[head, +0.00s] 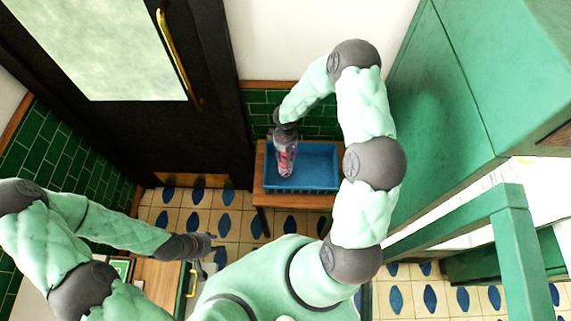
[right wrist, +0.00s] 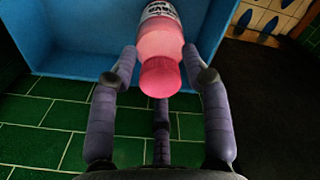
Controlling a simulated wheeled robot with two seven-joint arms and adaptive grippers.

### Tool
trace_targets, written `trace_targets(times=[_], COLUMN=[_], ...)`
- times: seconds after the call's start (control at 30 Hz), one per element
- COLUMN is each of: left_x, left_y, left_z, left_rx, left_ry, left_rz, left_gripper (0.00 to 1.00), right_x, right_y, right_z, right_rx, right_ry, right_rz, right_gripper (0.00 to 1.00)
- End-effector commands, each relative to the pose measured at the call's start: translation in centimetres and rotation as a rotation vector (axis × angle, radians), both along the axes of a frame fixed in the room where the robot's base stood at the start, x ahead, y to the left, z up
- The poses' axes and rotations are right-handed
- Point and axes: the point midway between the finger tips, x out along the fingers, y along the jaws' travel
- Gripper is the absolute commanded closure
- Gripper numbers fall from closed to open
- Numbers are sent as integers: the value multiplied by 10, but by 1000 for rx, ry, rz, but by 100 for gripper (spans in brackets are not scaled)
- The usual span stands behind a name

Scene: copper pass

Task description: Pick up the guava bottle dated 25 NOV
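A pink bottle (head: 284,162) with a white label stands out in my right gripper (head: 285,146), over the blue crate (head: 318,185). In the right wrist view the same bottle (right wrist: 162,45) points its pink cap at the camera. The fingers of my right gripper (right wrist: 162,62) bend in against both its sides and look shut on it. Lettering on the label is partly cut off, and I cannot read a date. Whether the bottle touches the crate floor is unclear. My left gripper (head: 203,246) is low at the left, away from the crate, its opening too small to judge.
The crate sits on a small wooden table (head: 262,196) against green wall tiles (head: 262,110). A dark door with a brass handle (head: 175,50) is at the left. A large green cabinet (head: 470,90) rises at the right. Patterned floor (head: 185,212) lies open left of the table.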

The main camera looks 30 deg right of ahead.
Motion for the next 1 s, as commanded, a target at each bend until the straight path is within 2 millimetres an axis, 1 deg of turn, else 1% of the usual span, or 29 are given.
trace_targets(times=[0.03,0.07,0.1,0.13,0.43,0.53,0.67,0.8,0.87,1.0], left_x=[0,0,0,0,0,0,0,0,0,0], left_y=[0,0,0,0,0,0,0,0,0,0], left_z=[0,0,0,0,0,0,1,3,2,2], left_rx=[0,0,0,0,0,0,0,0,0,0], left_ry=[0,0,0,0,0,0,0,0,0,0], left_rz=[0,0,0,0,0,0,0,0,0,0], left_gripper=[60,60,60,60,60,60,60,60,60,60], right_x=[0,0,0,0,0,0,1,1,-4,-15], right_y=[0,0,0,0,0,0,0,0,3,9], right_z=[0,0,0,0,1,5,17,35,39,53], right_rx=[0,0,0,0,0,0,-1,-1,-1,-1], right_ry=[0,0,0,1,0,-1,-2,-4,-2,-2], right_rz=[0,0,0,0,0,1,-1,-1,1,2], right_gripper=[76,85,96,100,100,100,100,100,100,100])
